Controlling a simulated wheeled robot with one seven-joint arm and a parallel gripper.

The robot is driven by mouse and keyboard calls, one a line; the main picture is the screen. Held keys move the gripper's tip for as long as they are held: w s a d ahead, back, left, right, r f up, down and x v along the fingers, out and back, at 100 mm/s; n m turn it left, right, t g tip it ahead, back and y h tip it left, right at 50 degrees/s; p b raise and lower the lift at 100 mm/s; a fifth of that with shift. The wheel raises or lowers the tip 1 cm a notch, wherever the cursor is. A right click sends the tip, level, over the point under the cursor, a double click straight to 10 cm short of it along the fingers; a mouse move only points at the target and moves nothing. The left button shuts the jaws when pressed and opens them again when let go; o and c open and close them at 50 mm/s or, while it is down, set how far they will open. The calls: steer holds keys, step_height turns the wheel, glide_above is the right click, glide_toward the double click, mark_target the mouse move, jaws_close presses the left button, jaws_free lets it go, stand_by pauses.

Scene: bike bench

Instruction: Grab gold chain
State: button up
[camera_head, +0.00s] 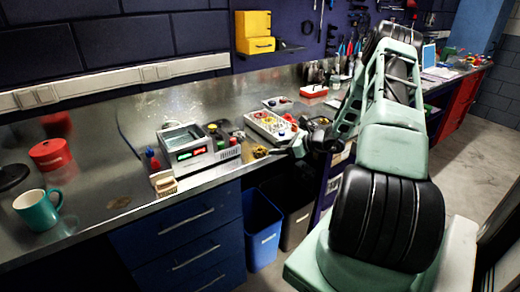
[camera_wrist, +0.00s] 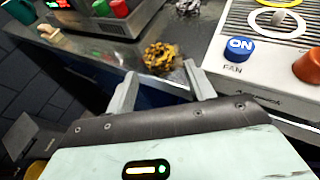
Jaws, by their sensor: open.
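The gold chain (camera_wrist: 160,57) lies in a small heap on the metal bench, near its front edge. In the head view it shows as a small golden patch (camera_head: 261,152) just left of my gripper. My gripper (camera_wrist: 160,76) is open and empty, its two grey fingers apart and pointing towards the chain. The chain appears between and beyond the fingertips in the wrist view, apart from them. In the head view my gripper (camera_head: 284,149) is at the bench's front edge, partly hidden by my arm.
A grey device with green and red displays (camera_head: 195,149) stands left. Blue drawers (camera_head: 185,240) and a blue bin (camera_head: 262,230) are below.

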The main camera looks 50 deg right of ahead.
mark_target(266, 151)
steer(key=p+x, duration=0.2)
steer(key=x, duration=0.2)
steer(key=shift+w+a+p, duration=0.25)
steer(key=shift+w+p, duration=0.05)
steer(key=shift+w+a+f, duration=0.1)
steer(key=shift+w+f, duration=0.2)
steer(key=shift+w, duration=0.15)
steer(key=c, duration=0.7)
